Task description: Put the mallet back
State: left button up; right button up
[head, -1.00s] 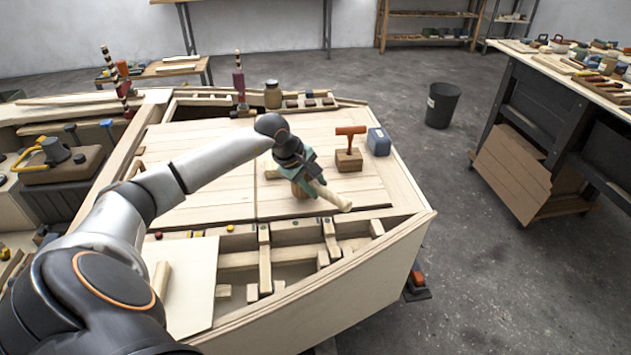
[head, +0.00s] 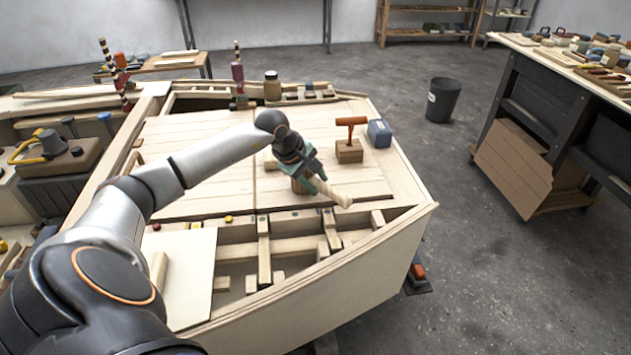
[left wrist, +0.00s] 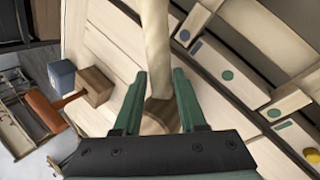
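The mallet has a pale turned handle (head: 338,195) and a brown round wooden head (head: 299,185). It is over the hull's plywood deck, with the handle's end pointing toward the front right. My left gripper (head: 314,173) has its green fingers on either side of the handle close to the head, and appears shut on it. In the left wrist view the handle (left wrist: 155,38) runs between the fingers (left wrist: 160,85), and the head (left wrist: 160,118) shows partly behind them. Whether the head touches the deck is hard to tell. My right gripper is out of view.
An orange T-shaped tool (head: 350,122) stands in a wooden block (head: 349,152), beside a blue box (head: 379,134). Open framed compartments (head: 290,250) lie at the hull's near edge. A jar (head: 272,86) stands at the back. The deck's left part is clear.

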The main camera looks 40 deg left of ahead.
pick_arm(q)
jog(key=o, duration=0.4)
jog(key=shift+f, duration=0.1)
jog(key=v, duration=1.2)
jog(key=shift+s+r+b, duration=0.25)
jog(key=shift+r+b, duration=0.05)
jog(key=shift+b, duration=0.05)
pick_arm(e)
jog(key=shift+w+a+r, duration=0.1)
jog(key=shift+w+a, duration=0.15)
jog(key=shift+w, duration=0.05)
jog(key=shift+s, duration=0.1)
